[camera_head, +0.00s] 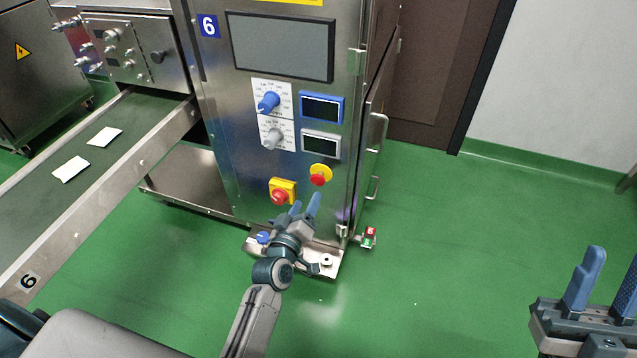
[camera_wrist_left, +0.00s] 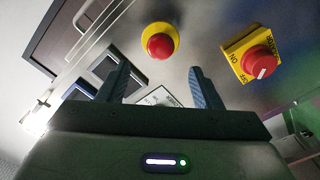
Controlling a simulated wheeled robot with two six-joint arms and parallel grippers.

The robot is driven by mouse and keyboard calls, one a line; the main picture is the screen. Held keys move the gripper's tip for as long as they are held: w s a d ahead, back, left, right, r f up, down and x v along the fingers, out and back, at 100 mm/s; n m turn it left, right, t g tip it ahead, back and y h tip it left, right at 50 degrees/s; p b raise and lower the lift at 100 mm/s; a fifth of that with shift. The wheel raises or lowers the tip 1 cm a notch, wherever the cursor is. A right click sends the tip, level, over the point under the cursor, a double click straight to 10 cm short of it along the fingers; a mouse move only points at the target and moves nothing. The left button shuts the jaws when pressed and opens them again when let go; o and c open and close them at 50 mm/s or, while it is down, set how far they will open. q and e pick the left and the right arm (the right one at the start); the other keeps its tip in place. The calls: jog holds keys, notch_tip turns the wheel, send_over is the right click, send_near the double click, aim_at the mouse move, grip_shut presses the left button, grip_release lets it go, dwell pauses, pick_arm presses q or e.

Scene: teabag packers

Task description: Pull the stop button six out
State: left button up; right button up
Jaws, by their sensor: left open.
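The stop button (camera_head: 318,178) is a red mushroom head on a round yellow base, low on the front panel of machine six. It also shows in the left wrist view (camera_wrist_left: 159,45), just beyond the fingertips and between their lines. My left gripper (camera_head: 305,203) is open and empty, just below the button and apart from it. Its two blue fingers also show in the left wrist view (camera_wrist_left: 159,70). My right gripper (camera_head: 612,262) is open and empty at the right edge of the head view, far from the panel.
A red rotary switch on a square yellow plate (camera_head: 284,188) sits left of the button, close to my left gripper. Blue (camera_head: 268,102) and grey (camera_head: 272,138) knobs and small displays are above. A conveyor (camera_head: 110,170) runs at left. Green floor (camera_head: 480,230) is clear at right.

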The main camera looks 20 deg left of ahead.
aim_at(316, 182)
pick_arm(q)
jog(key=w+p, duration=0.1)
jog(key=w, duration=0.6)
jog(key=shift+w, duration=0.25)
jog(key=shift+w+d, duration=0.1)
jog(key=shift+w, duration=0.6)
pick_arm(e)
jog(key=shift+w+d+f+m+g+h, duration=0.15)
jog(key=shift+w+f+m+g+h, duration=1.15)
jog(key=shift+w+f+g+h, duration=0.65)
pick_arm(q)
jog(key=shift+c, duration=0.5)
pick_arm(e)
jog(key=shift+f, duration=0.15)
pick_arm(q)
grip_shut()
jog(key=shift+s+f, duration=0.1)
jog(key=shift+s, duration=0.4)
jog(key=shift+o, duration=0.5)
grip_release()
pick_arm(e)
jog(key=shift+s+r+t, duration=0.15)
jog(key=shift+r+t, duration=0.15)
jog(key=shift+t, duration=0.05)
pick_arm(q)
jog(key=shift+s, duration=0.15)
